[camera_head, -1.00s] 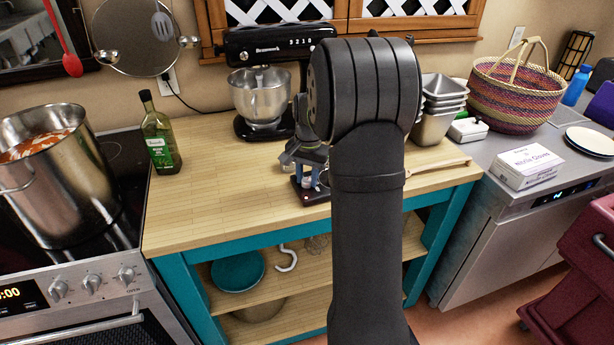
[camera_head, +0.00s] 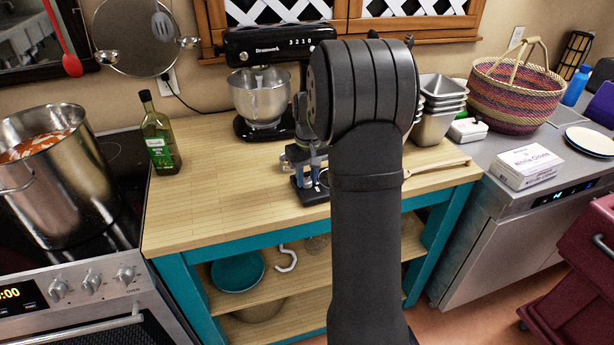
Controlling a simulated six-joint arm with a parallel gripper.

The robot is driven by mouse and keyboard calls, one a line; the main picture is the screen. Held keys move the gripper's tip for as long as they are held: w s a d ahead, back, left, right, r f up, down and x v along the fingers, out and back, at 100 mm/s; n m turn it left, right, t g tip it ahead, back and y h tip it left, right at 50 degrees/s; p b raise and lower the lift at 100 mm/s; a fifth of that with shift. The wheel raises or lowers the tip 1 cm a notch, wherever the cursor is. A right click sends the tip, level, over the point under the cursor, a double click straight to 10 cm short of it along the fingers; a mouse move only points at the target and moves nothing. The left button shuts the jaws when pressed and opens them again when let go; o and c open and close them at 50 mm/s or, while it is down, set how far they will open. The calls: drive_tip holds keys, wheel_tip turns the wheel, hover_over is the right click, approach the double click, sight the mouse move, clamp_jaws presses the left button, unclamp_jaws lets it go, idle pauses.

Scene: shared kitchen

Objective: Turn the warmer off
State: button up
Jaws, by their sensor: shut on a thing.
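The warmer (camera_head: 313,193) is a small device with a flat dark base near the front edge of the wooden counter, just left of my arm. My gripper (camera_head: 308,165) is above and against it, pointing down, with bluish fingertips. It appears shut on a part of the warmer. The fingertips and the wrist hide much of the warmer, and my arm covers its right side. The exact part between the fingers is too small to make out. No lit light shows on the base.
A stand mixer (camera_head: 262,97) stands behind the gripper. An olive oil bottle (camera_head: 160,140) and clear wood lie to the left. Stacked metal pans (camera_head: 440,105) and a wooden-handled utensil (camera_head: 438,167) are right of my arm. A large pot (camera_head: 62,195) stands on the stove.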

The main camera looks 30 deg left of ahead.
sight(309, 180)
drive_tip(key=shift+n, duration=0.5)
drive_tip(key=o, duration=1)
drive_tip(key=shift+c, duration=0.2)
drive_tip(key=shift+r, duration=0.1)
wheel_tip(309, 180, up, 17)
drive_tip(key=shift+w+d+r, duration=0.15)
drive_tip(key=shift+w, duration=0.1)
drive_tip(key=f, duration=1.7)
drive_tip(key=shift+s+f, duration=0.2)
drive_tip(key=shift+f, duration=0.05)
drive_tip(key=shift+r, duration=0.1)
